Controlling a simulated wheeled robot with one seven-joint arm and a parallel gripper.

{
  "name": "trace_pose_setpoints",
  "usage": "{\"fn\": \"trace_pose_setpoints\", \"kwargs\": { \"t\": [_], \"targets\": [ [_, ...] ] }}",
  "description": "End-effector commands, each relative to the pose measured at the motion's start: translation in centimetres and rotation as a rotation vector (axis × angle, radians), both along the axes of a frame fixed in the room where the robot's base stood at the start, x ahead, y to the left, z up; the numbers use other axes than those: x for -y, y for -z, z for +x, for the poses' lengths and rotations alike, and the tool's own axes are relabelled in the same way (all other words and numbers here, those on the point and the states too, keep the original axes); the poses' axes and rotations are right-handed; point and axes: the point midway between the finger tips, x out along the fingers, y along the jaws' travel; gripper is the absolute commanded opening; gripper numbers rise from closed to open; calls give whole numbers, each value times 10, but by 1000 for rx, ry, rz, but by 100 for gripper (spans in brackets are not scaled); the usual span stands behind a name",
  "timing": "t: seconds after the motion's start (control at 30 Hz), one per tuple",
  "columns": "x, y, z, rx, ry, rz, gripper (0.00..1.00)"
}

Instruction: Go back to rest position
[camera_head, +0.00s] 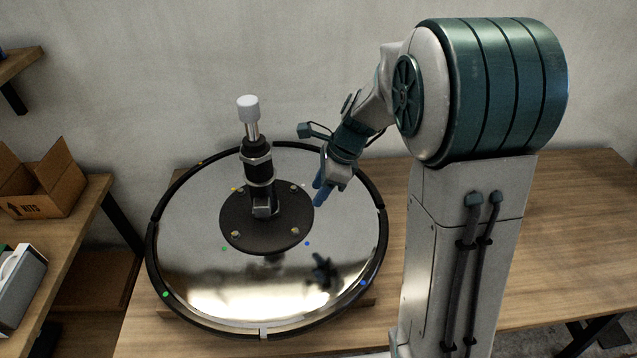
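My gripper (322,192) hangs over the right part of a round mirrored disc, with its blue fingertips pointing down. It appears to hold nothing; the small view does not show whether its fingers are apart. The disc (200,270) has a black rim and lies on the wooden table. At its middle is a black round plate (240,236) with bolts around it. A dark post (257,170) with a pale cap (248,108) rises from the plate. My gripper is to the right of the post and apart from it. My arm comes in from the right.
The wooden table (570,220) is bare on the right. A second table at left holds an open cardboard box (42,182) and a white case (18,285). A shelf (18,65) is at the upper left. A pale wall stands behind.

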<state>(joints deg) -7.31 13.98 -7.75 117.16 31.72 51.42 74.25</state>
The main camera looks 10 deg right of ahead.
Motion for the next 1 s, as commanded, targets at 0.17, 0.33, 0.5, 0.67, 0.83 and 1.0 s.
{"fn": "trace_pose_setpoints", "kwargs": {
  "t": [0.17, 0.33, 0.5, 0.67, 0.83, 1.0],
  "targets": [
    [0, 0, 0, 0, -1, 0, 39],
    [4, -10, -12, 47, -89, -20, 39],
    [18, -37, -49, 185, -378, -95, 39],
    [35, -57, -92, 317, -715, -203, 39],
    [54, -69, -137, 424, -1073, -336, 39],
    [70, -73, -171, 475, -1376, -456, 39]
  ]
}}
